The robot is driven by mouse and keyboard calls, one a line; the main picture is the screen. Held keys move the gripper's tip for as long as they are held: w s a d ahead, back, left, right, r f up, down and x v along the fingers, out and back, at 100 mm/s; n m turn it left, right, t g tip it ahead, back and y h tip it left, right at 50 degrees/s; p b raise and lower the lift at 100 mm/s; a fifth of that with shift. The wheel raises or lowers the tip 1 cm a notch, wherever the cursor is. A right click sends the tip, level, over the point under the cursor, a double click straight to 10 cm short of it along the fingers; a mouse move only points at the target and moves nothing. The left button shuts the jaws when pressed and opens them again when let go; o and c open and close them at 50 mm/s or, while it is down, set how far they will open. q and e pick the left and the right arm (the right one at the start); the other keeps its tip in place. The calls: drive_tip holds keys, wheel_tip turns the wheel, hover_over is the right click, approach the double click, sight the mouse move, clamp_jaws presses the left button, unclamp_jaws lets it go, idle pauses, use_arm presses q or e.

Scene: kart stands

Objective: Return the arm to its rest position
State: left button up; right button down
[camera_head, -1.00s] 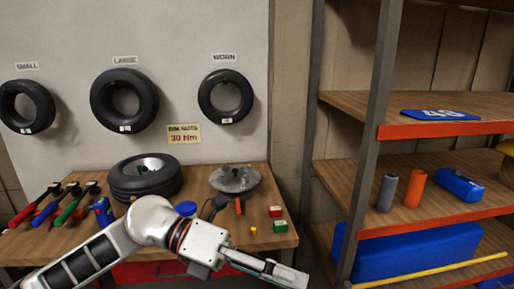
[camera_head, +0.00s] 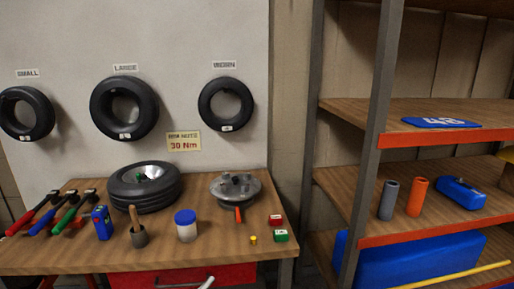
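Neither gripper shows in the head view now. Only a small pale piece, likely part of my arm (camera_head: 207,283), shows at the bottom edge in front of the red drawer. The workbench (camera_head: 80,257) is unobstructed. On it stand a tyre with a wheel rim (camera_head: 145,188), a grey metal hub (camera_head: 235,188), a white jar with a blue lid (camera_head: 186,226) and a dark cup with a wooden handle (camera_head: 138,232).
A metal shelf post (camera_head: 370,150) stands to the right, with loaded shelves beyond.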

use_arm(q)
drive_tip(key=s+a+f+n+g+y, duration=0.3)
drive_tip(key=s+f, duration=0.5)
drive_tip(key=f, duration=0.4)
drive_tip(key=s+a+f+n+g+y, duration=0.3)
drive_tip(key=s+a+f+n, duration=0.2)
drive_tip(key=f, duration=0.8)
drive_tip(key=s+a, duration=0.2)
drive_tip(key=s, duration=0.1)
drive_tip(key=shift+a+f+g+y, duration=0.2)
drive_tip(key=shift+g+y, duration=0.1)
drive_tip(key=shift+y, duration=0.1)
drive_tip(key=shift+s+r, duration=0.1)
